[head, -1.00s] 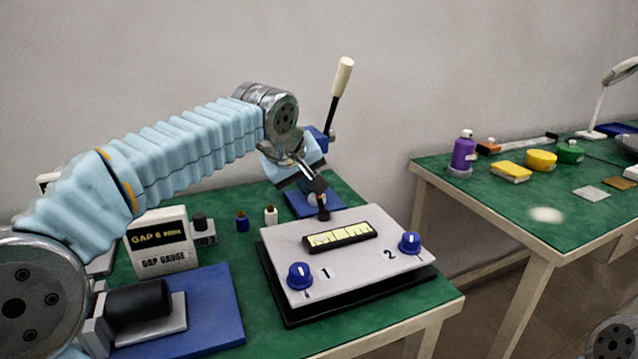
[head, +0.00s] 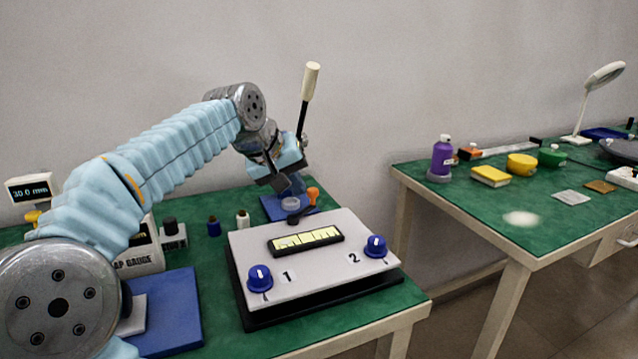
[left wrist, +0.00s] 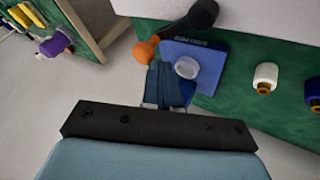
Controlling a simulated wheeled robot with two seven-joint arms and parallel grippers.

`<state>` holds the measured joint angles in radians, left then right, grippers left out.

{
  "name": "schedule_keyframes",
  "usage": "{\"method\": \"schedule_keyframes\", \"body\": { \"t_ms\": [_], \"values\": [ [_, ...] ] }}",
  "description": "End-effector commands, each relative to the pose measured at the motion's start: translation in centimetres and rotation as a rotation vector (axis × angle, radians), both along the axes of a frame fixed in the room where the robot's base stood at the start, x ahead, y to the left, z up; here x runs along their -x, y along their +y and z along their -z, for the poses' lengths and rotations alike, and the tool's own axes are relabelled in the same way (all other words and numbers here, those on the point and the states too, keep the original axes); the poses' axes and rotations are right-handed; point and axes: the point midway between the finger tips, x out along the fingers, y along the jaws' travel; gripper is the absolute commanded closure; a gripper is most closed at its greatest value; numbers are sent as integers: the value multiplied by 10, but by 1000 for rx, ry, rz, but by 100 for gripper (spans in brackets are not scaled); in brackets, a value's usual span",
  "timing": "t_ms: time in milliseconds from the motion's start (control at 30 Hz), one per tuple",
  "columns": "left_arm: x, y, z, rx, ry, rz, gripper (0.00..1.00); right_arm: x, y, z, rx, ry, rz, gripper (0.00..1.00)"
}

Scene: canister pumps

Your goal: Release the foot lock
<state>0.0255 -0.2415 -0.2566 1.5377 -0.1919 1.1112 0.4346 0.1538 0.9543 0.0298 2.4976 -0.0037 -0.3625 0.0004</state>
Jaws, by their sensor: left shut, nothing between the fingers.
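The pump's upright lever (head: 308,95), black with a cream grip, rises behind my left arm. At its foot lies a blue base (head: 275,208) carrying a pale round part (head: 291,203). An orange knob (head: 313,196) and a black ball end (head: 293,219) belong to a small dark arm there; the left wrist view shows the orange knob (left wrist: 145,50) and the black ball (left wrist: 204,14). I cannot tell for sure which part is the foot lock. My left gripper (head: 296,187) is shut and empty, just above the base beside the orange knob. My right gripper is out of view.
A grey control box (head: 310,270) with two blue knobs stands in front of the base. Two small bottles (head: 243,220) (head: 214,227) stand left of it. A second green table (head: 450,205) at right holds several items, with a gap between the tables.

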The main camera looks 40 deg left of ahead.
Motion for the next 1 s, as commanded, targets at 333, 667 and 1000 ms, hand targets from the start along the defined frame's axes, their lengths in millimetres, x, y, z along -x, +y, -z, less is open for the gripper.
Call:
{"method": "schedule_keyframes", "body": {
  "t_ms": [333,667,1000],
  "values": [
    [-7,-12,0,0,0,0,100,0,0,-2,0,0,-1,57],
    [-9,-20,0,2,0,0,100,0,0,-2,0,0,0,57],
    [-10,-22,0,1,0,-1,100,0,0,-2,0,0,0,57]
  ]
}}
